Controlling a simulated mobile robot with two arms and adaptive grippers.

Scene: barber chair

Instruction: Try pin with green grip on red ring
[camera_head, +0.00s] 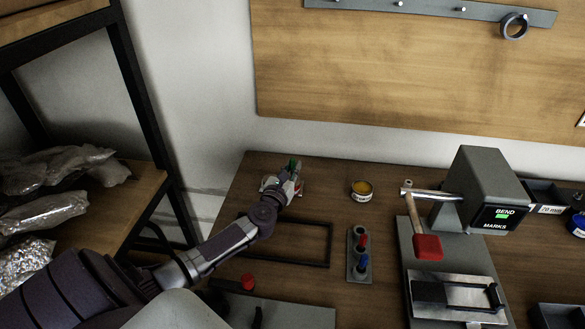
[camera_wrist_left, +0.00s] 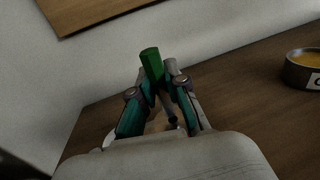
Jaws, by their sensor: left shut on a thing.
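My left gripper (camera_head: 287,183) is shut on the pin with the green grip, at the back left of the table. The green grip (camera_head: 294,165) sticks up above the fingers. In the left wrist view the fingers (camera_wrist_left: 158,88) close around the pin, green end (camera_wrist_left: 151,62) up and slightly tilted. A pale thing with some red (camera_head: 267,184) lies beside and behind the fingertips, mostly hidden; I cannot tell whether it is the red ring or whether the pin touches it. My right gripper is not in view.
A pin holder (camera_head: 358,270) holds a red and a blue pin. A yellow-filled tin (camera_head: 362,190), a red-headed mallet (camera_head: 427,246) and a grey bending machine (camera_head: 470,190) stand to the right. A dark frame (camera_head: 328,246) lies in front of the gripper. A red piece (camera_head: 248,282) is nearer.

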